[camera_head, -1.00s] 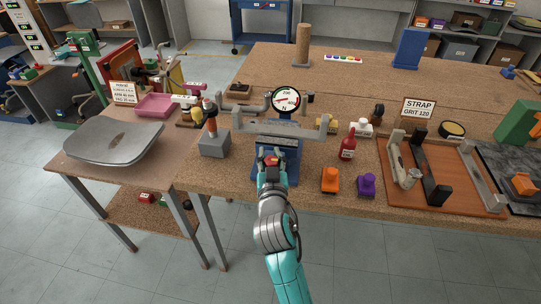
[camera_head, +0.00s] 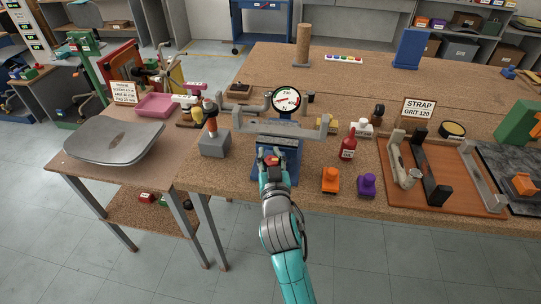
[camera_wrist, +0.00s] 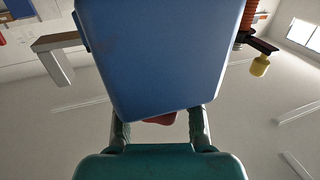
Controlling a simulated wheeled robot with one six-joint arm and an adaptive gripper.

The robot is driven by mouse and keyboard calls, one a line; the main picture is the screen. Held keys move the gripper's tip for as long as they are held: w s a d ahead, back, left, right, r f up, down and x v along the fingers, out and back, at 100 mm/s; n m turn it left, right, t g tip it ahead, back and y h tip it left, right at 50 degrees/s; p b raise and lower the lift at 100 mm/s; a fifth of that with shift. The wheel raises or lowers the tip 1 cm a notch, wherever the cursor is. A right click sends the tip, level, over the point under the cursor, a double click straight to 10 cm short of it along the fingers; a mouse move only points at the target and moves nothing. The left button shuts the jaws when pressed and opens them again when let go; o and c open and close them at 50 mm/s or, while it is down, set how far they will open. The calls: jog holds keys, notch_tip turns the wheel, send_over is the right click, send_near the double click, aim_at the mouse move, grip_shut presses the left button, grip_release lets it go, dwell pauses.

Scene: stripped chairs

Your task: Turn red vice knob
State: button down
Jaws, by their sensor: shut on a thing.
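The red knob (camera_head: 272,159) is on the near face of the blue vice (camera_head: 290,168) at the front edge of the bench. My gripper (camera_head: 271,157) reaches it from the front, with a finger on each side, and is shut on it. In the wrist view, a strip of the red knob (camera_wrist: 161,118) shows between my two fingers (camera_wrist: 160,128), under the large blue vice body (camera_wrist: 165,50). Most of the knob is hidden there. A round dial (camera_head: 286,99) with a red needle stands above the grey vice jaws (camera_head: 280,129).
A grey block with an orange-topped post (camera_head: 213,143) stands left of the vice. A red bottle (camera_head: 348,146), an orange knob (camera_head: 330,180) and a purple knob (camera_head: 366,184) stand right. A wooden board with clamps (camera_head: 445,185) lies farther right. Floor in front is open.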

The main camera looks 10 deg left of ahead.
jog(key=shift+s+a+f+n+g+y, duration=0.15)
jog(key=shift+n+g+y, duration=0.7)
jog(key=shift+n+y, duration=0.65)
jog(key=shift+a+r+n+g+y, duration=0.1)
jog(key=shift+n+g+y, duration=0.85)
jog(key=shift+y, duration=1.05)
dwell(2.0)
jog(key=shift+s+a+n+g+y, duration=0.15)
jog(key=shift+n+g+y, duration=1.3)
jog(key=shift+g+y, duration=0.05)
